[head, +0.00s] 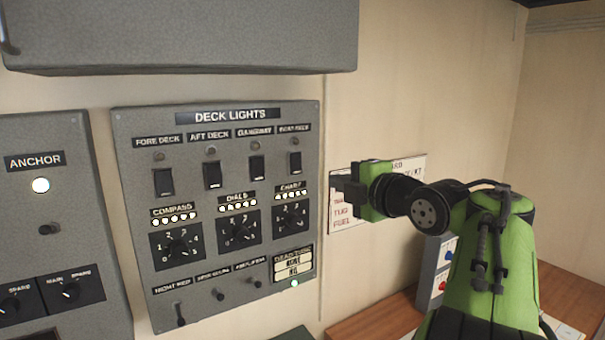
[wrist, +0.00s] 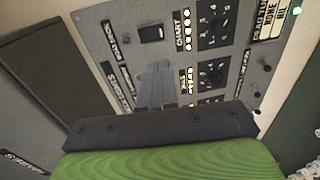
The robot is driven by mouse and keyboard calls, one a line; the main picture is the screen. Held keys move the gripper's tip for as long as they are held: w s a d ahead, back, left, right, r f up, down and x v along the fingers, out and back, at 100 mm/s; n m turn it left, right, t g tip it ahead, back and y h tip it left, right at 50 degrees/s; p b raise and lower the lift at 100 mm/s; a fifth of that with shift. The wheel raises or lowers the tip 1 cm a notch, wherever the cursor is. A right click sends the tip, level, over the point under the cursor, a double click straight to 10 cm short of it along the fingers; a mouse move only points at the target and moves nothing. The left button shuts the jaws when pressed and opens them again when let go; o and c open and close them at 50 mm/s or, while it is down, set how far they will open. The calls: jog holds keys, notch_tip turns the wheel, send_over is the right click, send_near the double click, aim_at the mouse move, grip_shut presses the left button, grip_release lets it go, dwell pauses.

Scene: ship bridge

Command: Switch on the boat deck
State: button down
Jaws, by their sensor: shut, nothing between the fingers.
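The DECK LIGHTS panel (head: 216,117) is on the wall in the middle of the head view. Its boat deck switch (head: 294,162) is the rightmost of the upper row of black rockers, under a blurred label (head: 293,128). The small lamp above this switch looks unlit. The switch also shows in the wrist view (wrist: 151,34), above the fingertips. My gripper (head: 338,183) is shut and empty, to the right of the switch in the head view and apart from it. In the wrist view the closed fingers (wrist: 156,68) cover part of the panel near another rocker.
Dials and small toggles fill the panel's lower half. An ANCHOR panel (head: 38,215) stands to the left. A grey cabinet (head: 180,35) overhangs the panel from above. A paper notice (head: 340,215) is on the wall behind my gripper. A wooden desk (head: 375,317) is below.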

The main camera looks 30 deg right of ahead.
aim_at(297, 173)
jog(key=w+p, duration=0.1)
jog(key=w, duration=0.3)
jog(key=w+f+p, duration=0.1)
jog(key=w+p, duration=0.1)
jog(key=w, duration=0.2)
jog(key=w+d+p, duration=0.1)
jog(key=w, duration=0.4)
jog(key=shift+f+p, duration=0.15)
jog(key=shift+p, duration=0.2)
jog(key=shift+w+f, duration=0.15)
jog(key=shift+w, duration=0.2)
jog(key=shift+s, duration=0.1)
jog(key=shift+f, duration=0.15)
jog(key=shift+w+f+b, duration=0.2)
jog(key=shift+f+b, duration=0.05)
jog(key=shift+b, duration=0.65)
jog(key=shift+r+t, duration=0.25)
jog(key=shift+t, duration=0.05)
jog(key=shift+a+f, duration=0.1)
